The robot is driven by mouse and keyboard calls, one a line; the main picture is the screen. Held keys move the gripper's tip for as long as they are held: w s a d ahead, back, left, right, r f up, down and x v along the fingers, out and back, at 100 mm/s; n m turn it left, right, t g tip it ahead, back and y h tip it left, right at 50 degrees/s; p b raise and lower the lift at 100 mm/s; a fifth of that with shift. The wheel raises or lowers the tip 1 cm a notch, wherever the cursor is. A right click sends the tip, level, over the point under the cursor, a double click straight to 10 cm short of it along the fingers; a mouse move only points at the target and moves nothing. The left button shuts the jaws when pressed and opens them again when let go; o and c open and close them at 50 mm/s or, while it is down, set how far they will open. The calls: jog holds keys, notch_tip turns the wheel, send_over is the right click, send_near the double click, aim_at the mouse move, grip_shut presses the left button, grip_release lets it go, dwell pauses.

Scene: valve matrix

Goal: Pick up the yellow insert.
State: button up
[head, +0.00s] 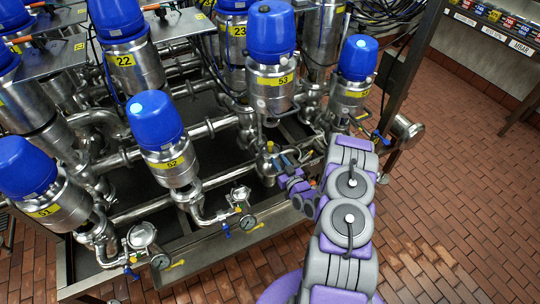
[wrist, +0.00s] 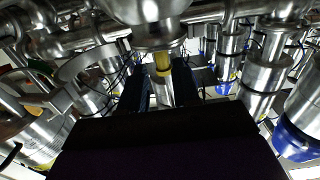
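The yellow insert (wrist: 162,63) shows in the wrist view as a small yellow piece below a round metal flange, between the tips of my gripper's two dark fingers. My gripper (wrist: 161,75) has its fingers apart, one on each side of the insert, and I see no clear contact. In the head view, a small yellow piece (head: 270,147) shows just beyond my gripper (head: 279,160), at the pipework below valve 53. The gripper's body fills the lower middle of the wrist view and hides what lies behind it.
Metal valves with blue caps surround the spot; valve 53 (head: 272,60) stands above and valve 52 (head: 162,140) to the left. A pressure gauge (head: 247,222) and the metal frame edge (head: 210,247) are in front. The brick floor (head: 460,170) at right is clear.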

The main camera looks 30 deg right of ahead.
aim_at(272, 150)
jog(key=shift+w+f, duration=0.1)
jog(key=shift+w, duration=1)
jog(key=w, duration=0.1)
jog(key=w+b, duration=0.1)
jog(key=w, duration=0.2)
jog(key=shift+w+a, duration=0.25)
jog(key=shift+a, duration=0.1)
jog(key=shift+w+b, duration=0.3)
jog(key=shift+w+d, duration=0.1)
jog(key=shift+d, duration=0.15)
jog(key=shift+a, duration=0.1)
grip_shut()
